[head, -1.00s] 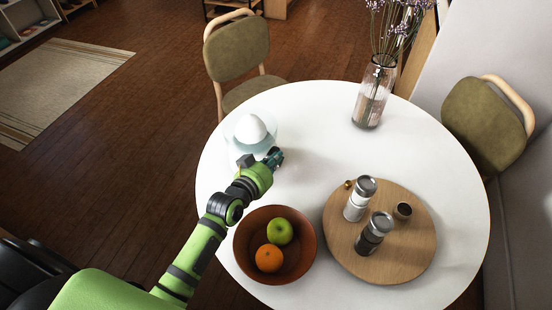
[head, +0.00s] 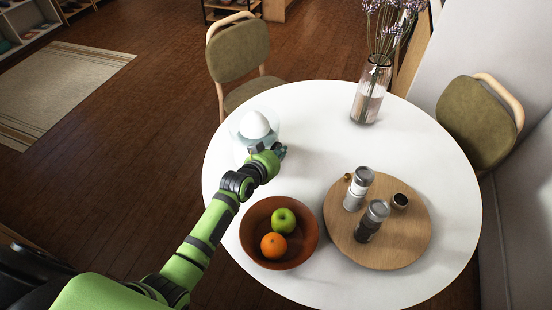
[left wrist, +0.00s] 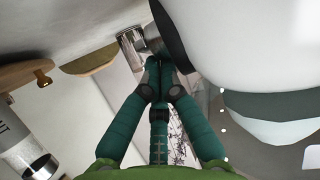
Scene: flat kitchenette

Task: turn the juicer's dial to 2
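The juicer (head: 255,124), with a white cone in a pale clear bowl, stands at the table's far left. Its pale body fills the right side of the left wrist view (left wrist: 255,40), with small white dots beside the fingers. My left gripper (head: 280,151) is at the juicer's near right side. I see nothing clearly held between the tips. My right gripper is not in view.
A brown bowl (head: 253,241) with an apple and orange stands nearest my left arm. A round wooden board (head: 400,245) holds two shakers and a small cup. A glass vase (head: 368,100) stands at the back. The table's middle is clear.

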